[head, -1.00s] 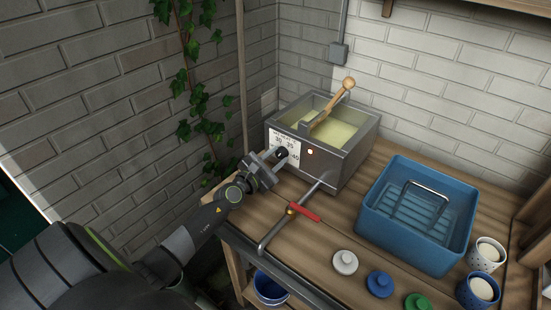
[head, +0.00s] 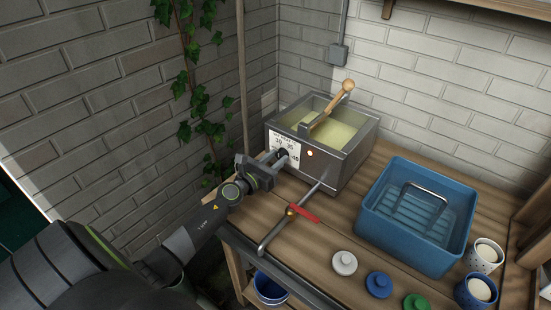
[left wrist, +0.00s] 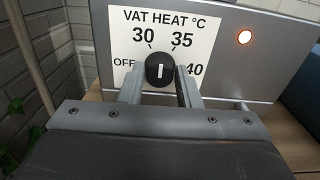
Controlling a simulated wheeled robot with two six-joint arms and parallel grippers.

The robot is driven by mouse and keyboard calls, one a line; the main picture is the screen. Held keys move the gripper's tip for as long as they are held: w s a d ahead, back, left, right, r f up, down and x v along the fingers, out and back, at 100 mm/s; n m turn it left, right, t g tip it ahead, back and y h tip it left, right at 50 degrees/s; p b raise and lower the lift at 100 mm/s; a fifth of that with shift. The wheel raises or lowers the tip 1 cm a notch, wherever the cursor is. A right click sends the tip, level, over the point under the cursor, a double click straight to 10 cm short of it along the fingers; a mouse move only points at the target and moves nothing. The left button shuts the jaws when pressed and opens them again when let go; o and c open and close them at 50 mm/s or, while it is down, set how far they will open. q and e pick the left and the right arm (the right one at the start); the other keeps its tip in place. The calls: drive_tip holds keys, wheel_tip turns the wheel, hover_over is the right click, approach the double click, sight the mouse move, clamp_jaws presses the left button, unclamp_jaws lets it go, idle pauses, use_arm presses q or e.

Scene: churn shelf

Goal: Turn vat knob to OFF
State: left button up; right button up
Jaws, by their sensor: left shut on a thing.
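The grey metal vat (head: 345,167) stands on the wooden bench with pale yellow liquid inside. Its front has a white VAT HEAT label with OFF, 30, 35 and 40, seen closely in the left wrist view. The black vat knob (left wrist: 159,70) sits at the label's lower middle. Its white mark stands about upright, between 30 and 35, not at OFF. My left gripper (head: 279,158) reaches the vat front from the left; its fingers (left wrist: 160,82) are shut on the knob, one on each side. My right gripper is out of view.
An orange lamp (left wrist: 244,37) glows right of the label. A valve pipe with a red handle (head: 304,213) sticks out from the vat front. A blue tub (head: 385,235), several coloured lids and two cups stand to the right. A brick wall is at the left.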

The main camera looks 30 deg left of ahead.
use_arm(q)
drive_tip(key=n, duration=0.4)
drive_tip(key=shift+n, duration=0.3)
drive_tip(key=n+p, duration=0.1)
drive_tip(key=n, duration=0.3)
drive_tip(key=shift+a+n, duration=0.1)
drive_tip(key=shift+n, duration=0.2)
drive_tip(key=n+p, duration=0.1)
drive_tip(key=n, duration=0.3)
drive_tip(key=shift+f, duration=0.1)
drive_tip(key=shift+n+p, duration=0.45)
drive_tip(key=shift+n, duration=1.75)
drive_tip(key=shift+f, duration=0.1)
drive_tip(key=o, duration=1)
drive_tip(key=shift+c, duration=0.2)
drive_tip(key=shift+s, duration=0.1)
